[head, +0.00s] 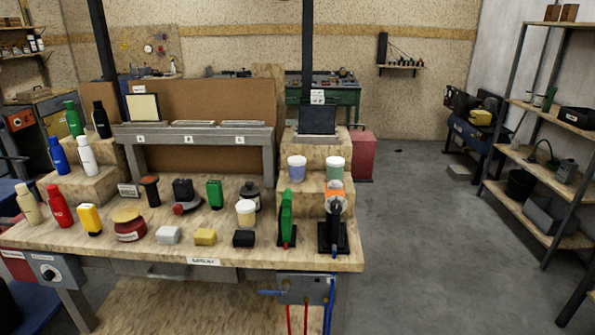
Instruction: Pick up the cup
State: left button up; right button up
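A cream cup (246,213) with a white rim is on the bench top, right of the middle. A blue cup (297,169) with a white rim stands on a wooden step at the right. Neither of my grippers shows in the head view, and no cup is held by anything visible.
On the wooden workbench (120,250), a green tool (286,217) and an orange and black tool (334,205) stand near the cups. A black block (243,239) lies in front of the cream cup. Several bottles fill the left steps. Open floor (425,240) lies right.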

aim_at(296, 164)
jog(key=i+l+u, duration=0.1)
jog(key=i+l, duration=0.35)
jog(key=i+l+u, duration=0.15)
jog(key=i+l, duration=0.25)
jog(key=l, duration=0.2)
